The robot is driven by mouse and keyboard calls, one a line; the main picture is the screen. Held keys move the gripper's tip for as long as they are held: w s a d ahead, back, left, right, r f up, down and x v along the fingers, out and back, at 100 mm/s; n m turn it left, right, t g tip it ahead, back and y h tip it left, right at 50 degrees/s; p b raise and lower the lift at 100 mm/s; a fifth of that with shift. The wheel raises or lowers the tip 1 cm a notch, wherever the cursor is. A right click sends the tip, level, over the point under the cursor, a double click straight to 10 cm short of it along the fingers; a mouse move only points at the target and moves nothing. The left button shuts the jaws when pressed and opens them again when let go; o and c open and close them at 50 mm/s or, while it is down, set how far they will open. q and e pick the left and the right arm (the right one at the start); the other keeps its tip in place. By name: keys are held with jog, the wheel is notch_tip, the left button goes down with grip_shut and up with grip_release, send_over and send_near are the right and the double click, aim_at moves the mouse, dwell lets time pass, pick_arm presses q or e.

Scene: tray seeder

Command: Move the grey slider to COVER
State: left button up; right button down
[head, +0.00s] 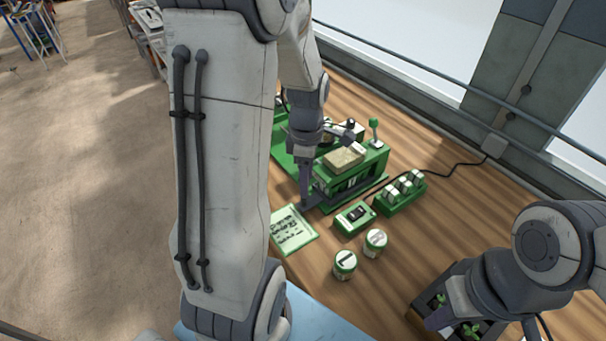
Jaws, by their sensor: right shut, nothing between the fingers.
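The green tray seeder machine (372,165) stands on the wooden bench, with a brownish block (344,160) on top. A small green box (355,216) with a black panel and a light part sits in front of it. I cannot tell for certain where the grey slider is, and no COVER label is readable. My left gripper (333,178) is over the machine with its fingers spread, one pointing down by its left front corner. Part of the machine is hidden behind my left arm. My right gripper (437,321) is shut and empty over a dark tray of seedlings (425,297).
A green rack (402,192) with several white-topped pieces stands right of the small box. Two labelled tins (345,264) and a green-edged paper sheet (292,230) lie nearer. A black cable (455,168) runs to the wall.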

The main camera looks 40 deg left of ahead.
pick_arm(q)
jog(key=shift+a, duration=0.15)
jog(key=shift+r, duration=0.55)
notch_tip(320, 180, up, 9)
jog(key=shift+r, duration=0.2)
